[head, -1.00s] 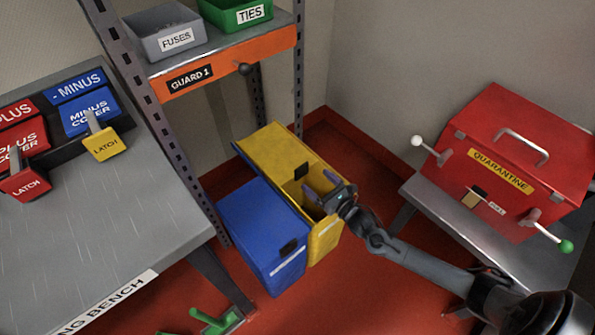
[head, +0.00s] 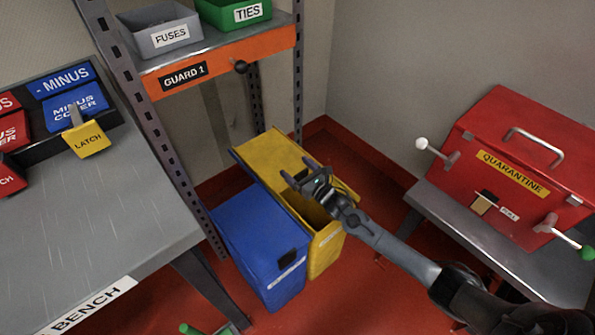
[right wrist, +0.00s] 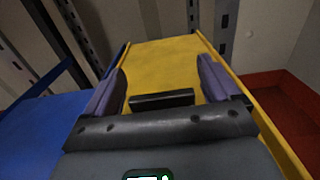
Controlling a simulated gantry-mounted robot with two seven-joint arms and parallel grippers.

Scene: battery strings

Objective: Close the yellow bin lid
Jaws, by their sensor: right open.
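The yellow bin (head: 325,252) stands on the red floor beside a blue bin. Its yellow lid (head: 265,153) sits toward the back, and a dark opening shows at the front of the bin. My right gripper (head: 299,173) is open over the lid. In the right wrist view, the lid (right wrist: 165,65) fills the middle, and a black handle (right wrist: 161,100) lies between the two purple-padded fingers (right wrist: 161,82), apparently not gripped. In the head view the gripper covers the handle. My left gripper is in neither current view.
The blue bin (head: 262,245), with its lid on, adjoins on the left. A shelf with an orange front (head: 220,65) and a perforated post (head: 150,125) stand close behind and left. A red quarantine box (head: 515,165) is on a grey bench at right.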

